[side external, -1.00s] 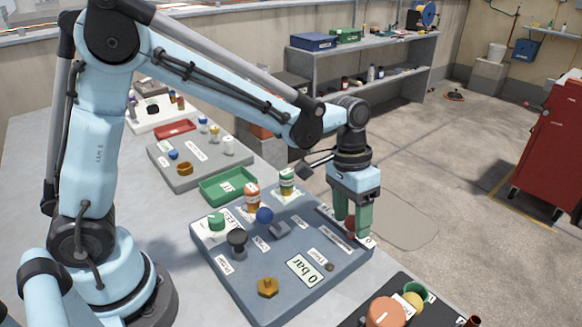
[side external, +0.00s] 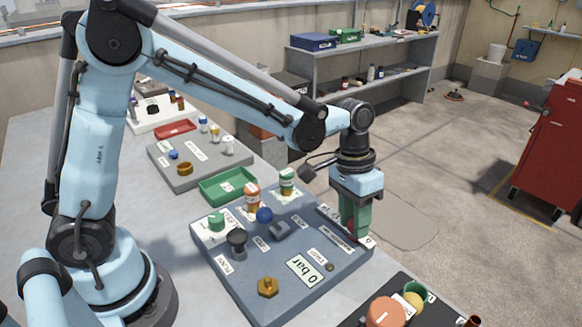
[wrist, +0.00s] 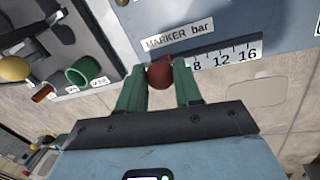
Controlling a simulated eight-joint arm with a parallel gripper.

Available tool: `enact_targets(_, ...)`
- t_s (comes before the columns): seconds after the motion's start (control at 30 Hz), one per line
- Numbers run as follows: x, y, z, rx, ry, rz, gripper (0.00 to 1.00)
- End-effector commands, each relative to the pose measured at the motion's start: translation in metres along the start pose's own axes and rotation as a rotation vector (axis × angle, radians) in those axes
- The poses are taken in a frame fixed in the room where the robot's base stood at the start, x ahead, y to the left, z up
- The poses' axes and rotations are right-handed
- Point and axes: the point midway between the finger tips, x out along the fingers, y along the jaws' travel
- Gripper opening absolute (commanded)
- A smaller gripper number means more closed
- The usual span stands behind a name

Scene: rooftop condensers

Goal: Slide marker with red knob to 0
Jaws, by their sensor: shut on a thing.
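The red knob (wrist: 160,74) of the marker sits at the left end of the visible part of the printed scale (wrist: 225,56) in the wrist view. The scale shows 8, 12 and 16 to its right; lower figures are hidden by the knob and fingers. A "MARKER bar" label (wrist: 178,37) lies just above. My gripper (side external: 355,232) points down at the right edge of the grey-blue panel (side external: 250,272). Its green fingers are shut on the knob, one on each side. In the side view the knob is mostly hidden by the fingers, and a 0 shows beside them.
The panel also carries a "0 bar" plate (side external: 305,270), a brass knob (side external: 267,287), a blue ball knob (side external: 264,215) and a black knob (side external: 237,239). A green tray (side external: 228,186) lies behind it. A dark panel (side external: 365,318) stands in front. Open floor lies to the right.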

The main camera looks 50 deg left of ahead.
Motion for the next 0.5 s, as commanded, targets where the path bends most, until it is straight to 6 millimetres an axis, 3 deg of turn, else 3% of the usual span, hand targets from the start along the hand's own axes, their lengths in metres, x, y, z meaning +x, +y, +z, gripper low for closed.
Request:
enact_targets(0.17,0.005,0.025,-0.005,0.004,-0.002,0.001,0.00)
enact_targets(0.43,0.006,0.029,-0.006,0.003,0.002,0.007,0.00)
enact_targets(0.47,0.006,0.029,-0.006,0.003,0.002,0.008,0.39)
enact_targets(0.5,0.006,0.029,-0.006,0.003,0.002,0.007,0.45)
